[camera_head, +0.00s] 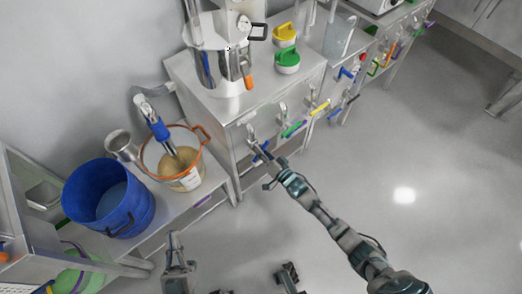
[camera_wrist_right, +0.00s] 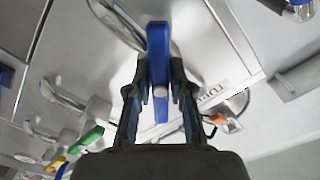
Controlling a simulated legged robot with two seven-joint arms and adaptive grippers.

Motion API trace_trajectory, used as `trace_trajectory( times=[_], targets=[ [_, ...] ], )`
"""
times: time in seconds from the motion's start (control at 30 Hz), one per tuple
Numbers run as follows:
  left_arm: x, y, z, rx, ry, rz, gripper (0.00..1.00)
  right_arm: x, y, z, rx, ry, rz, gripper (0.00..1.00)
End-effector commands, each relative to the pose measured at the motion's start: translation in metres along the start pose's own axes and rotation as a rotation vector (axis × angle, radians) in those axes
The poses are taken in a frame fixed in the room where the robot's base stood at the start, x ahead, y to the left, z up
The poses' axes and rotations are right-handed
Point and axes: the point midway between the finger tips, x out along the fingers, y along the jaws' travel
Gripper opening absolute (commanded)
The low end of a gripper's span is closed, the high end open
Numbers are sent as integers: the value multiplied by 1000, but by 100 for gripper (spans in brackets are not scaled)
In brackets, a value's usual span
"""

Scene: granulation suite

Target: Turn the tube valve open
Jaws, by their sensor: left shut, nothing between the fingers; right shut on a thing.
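A blue valve handle (camera_wrist_right: 158,52) stands between the two fingers of my right gripper (camera_wrist_right: 160,92) in the right wrist view. It is long and flat, runs lengthwise up the picture and has a pale round pivot on it. My right gripper is shut on it. In the head view my right gripper (camera_head: 263,158) is at the front of the steel cabinet (camera_head: 225,117) and partly hides the blue handle there. My left gripper (camera_head: 175,242) is shut and empty, low in the head view, apart from the bench.
Green (camera_head: 293,129) and yellow (camera_head: 320,108) handles sit along the cabinet front, right of my right gripper. A blue bucket (camera_head: 108,199) and an orange-rimmed tub (camera_head: 173,158) stand on the lower bench. Yellow-lidded (camera_head: 285,34) and green-lidded (camera_head: 287,61) jars stand on top. The floor at right is clear.

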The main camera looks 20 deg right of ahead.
Motion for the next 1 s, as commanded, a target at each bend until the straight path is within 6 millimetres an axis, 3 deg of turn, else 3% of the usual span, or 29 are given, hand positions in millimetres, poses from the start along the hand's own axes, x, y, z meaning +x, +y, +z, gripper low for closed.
trace_trajectory(
  times=[0.6, 1.0],
  targets=[
    [-4, -5, 35, 20, -285, -9, 0, -1, 3, -2, -466, -2, 8, 0],
    [-9, -8, 48, 26, -382, -14, 0, -2, 3, -1, -695, -3, 8, 0]
  ],
)
